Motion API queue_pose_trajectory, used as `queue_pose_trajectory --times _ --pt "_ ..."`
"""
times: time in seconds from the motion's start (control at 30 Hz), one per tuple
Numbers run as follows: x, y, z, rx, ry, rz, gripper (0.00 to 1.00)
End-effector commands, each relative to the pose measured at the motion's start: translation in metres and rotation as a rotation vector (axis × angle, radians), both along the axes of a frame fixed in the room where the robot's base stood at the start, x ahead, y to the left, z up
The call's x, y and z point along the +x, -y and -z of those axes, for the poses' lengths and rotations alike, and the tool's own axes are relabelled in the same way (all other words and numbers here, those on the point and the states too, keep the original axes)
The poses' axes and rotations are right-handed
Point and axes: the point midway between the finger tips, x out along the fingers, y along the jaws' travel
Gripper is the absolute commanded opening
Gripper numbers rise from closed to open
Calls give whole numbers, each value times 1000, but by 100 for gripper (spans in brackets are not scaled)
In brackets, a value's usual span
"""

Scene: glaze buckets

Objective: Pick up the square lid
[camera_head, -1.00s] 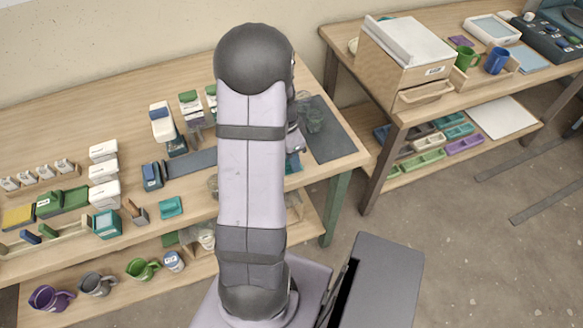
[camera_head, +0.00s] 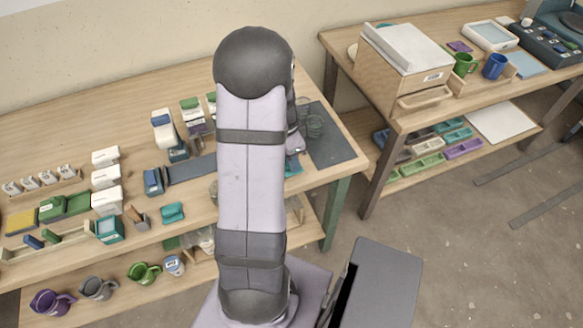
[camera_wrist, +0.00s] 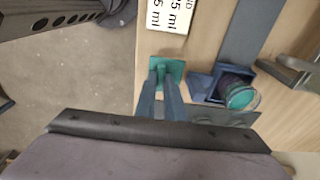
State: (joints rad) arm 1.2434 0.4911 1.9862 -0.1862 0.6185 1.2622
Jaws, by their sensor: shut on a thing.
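The square lid (camera_wrist: 176,66) is a small flat teal square in the wrist view, just beyond my fingertips. My gripper (camera_wrist: 161,78) is shut on it, with its two blue-grey fingers close together at the lid's near part. I cannot tell whether the lid touches the wooden surface under it.
In the wrist view a white "5 ml" card (camera_wrist: 172,14) lies beyond the lid. A blue holder (camera_wrist: 205,85) and a clear jar with teal contents (camera_wrist: 240,95) stand to the right. A dark mat (camera_head: 328,135) lies at the table's right end.

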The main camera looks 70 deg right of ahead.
Motion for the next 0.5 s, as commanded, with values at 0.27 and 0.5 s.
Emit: queue_pose_trajectory --times 0.27,0.5 --pt "0 0 -26 0 0 0 0" --pt "0 0 -32 1 0 0 0"
